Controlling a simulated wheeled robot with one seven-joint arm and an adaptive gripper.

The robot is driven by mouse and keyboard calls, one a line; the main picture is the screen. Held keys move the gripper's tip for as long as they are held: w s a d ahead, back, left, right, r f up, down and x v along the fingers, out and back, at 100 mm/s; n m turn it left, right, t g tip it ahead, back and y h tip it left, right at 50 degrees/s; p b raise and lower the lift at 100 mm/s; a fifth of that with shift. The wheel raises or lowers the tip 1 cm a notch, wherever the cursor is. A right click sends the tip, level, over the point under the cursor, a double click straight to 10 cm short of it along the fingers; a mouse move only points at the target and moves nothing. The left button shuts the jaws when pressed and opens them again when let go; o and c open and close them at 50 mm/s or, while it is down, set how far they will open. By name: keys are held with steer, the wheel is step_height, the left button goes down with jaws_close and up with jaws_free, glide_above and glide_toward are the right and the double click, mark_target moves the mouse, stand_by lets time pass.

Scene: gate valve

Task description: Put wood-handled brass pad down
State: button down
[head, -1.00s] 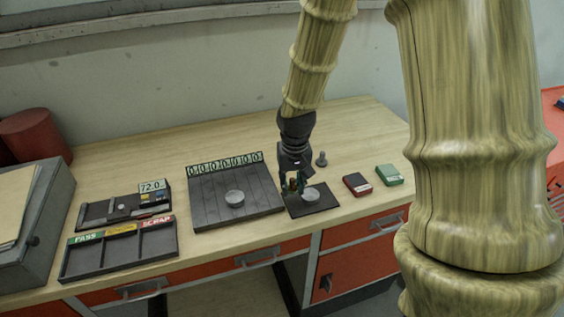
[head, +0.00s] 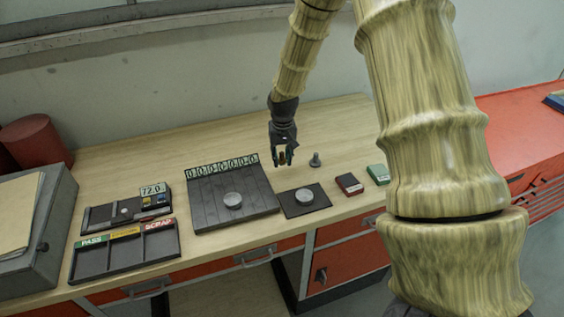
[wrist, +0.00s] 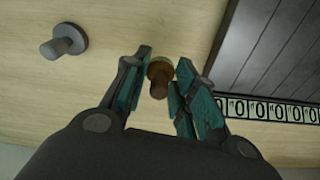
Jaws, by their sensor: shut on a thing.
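My gripper (head: 281,157) is at the back of the bench, behind the small dark mat (head: 291,212). It points down and is shut on the wood-handled brass pad (head: 282,159). In the wrist view the pad (wrist: 159,76) shows as a brown round piece between the teal-lined fingers. Bare wood shows around it. I cannot tell whether its underside touches the bench top (head: 240,143).
A grey knobbed piece (head: 316,160) stands right of my gripper. The mat and a ridged dark plate (head: 205,209) each hold a metal disc. Red (head: 349,184) and green (head: 378,174) boxes lie right. A sorting tray (head: 122,255) is left. The back of the bench is mostly clear.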

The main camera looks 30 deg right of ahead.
mark_target(282, 159)
steer(key=shift+s+f+p, duration=0.1)
steer(key=shift+f+p, duration=0.3)
steer(key=shift+f, duration=0.05)
steer(key=shift+f+p, duration=0.5)
steer(key=shift+f, duration=0.7)
steer(key=shift+f, duration=0.15)
steer(key=c, duration=1.1)
jaws_free()
steer(key=shift+c, duration=0.2)
steer(key=shift+r, duration=0.2)
step_height(282, 159, up, 12)
steer(key=s+b, duration=0.1)
steer(key=b, duration=0.3)
steer(key=shift+a+b, duration=0.35)
